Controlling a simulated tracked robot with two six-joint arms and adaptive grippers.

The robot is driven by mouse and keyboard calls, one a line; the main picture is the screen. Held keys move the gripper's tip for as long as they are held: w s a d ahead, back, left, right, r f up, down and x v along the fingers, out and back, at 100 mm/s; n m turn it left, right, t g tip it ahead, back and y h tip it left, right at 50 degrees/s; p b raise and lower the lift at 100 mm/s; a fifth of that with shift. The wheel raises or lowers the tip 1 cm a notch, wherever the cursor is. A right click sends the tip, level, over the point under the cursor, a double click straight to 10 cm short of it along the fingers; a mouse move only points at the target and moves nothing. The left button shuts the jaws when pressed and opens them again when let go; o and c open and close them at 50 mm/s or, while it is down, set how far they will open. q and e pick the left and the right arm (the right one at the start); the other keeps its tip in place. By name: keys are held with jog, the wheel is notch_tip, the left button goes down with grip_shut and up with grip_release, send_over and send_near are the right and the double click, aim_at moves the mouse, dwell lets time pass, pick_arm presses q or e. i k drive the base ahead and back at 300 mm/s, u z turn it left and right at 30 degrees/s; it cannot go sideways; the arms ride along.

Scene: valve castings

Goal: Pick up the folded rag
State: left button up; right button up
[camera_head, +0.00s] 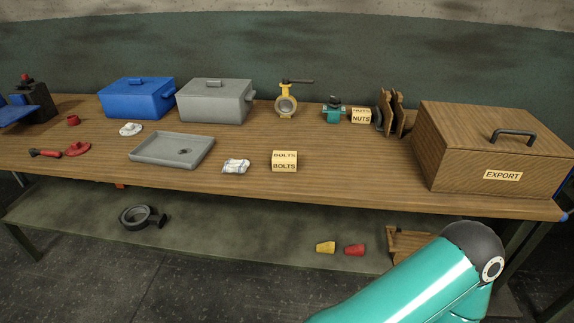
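A small pale cloth bundle with darker marks, which looks like the folded rag (236,166), lies on the wooden bench top (330,180) near its front edge. It sits between the grey tray and the box marked BOLTS, apart from both. Nothing covers it. Neither of my grippers is in view. Only a teal link of my own arm shows at the bottom right, well below and to the right of the rag.
A grey tray (150,158) lies left of the rag, and a BOLTS box (284,161) stands right of it. Blue (136,99) and grey (214,101) lidded boxes stand behind. A large wooden EXPORT crate (470,160) fills the right end. Bench in front of the rag is clear.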

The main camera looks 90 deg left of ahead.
aim_at(232, 165)
jog(key=z, duration=1)
jog(key=i, duration=0.1)
jog(key=u, duration=2.55)
jog(key=i, duration=0.3)
jog(key=u, duration=2.1)
jog(key=k, duration=0.55)
jog(key=u, duration=0.45)
jog(key=i, duration=1.65)
jog(key=z, duration=0.5)
